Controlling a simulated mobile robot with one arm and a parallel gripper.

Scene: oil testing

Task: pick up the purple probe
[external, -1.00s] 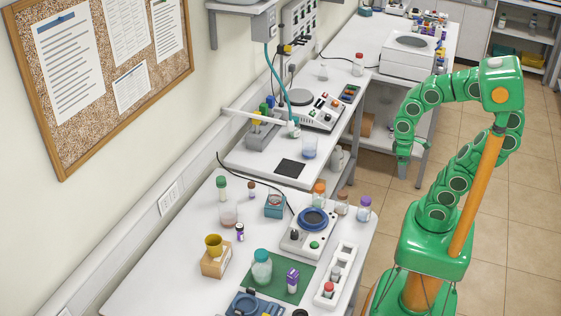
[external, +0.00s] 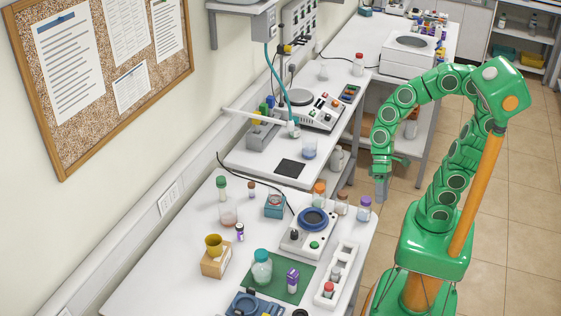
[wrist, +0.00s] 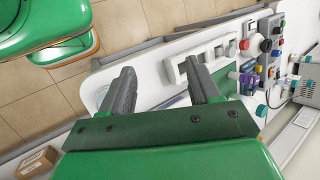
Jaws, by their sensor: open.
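No item is plainly a probe. Purple candidates in the external view are a small upright purple piece (external: 293,277) on the green mat (external: 275,290), a small dark purple-labelled vial (external: 240,232) farther back, and a purple-capped jar (external: 364,208) near the table's right edge. The wrist view shows a purple item (wrist: 247,78) right of my gripper, beside the mat.
A second bench stands behind. The table's left part is clear.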

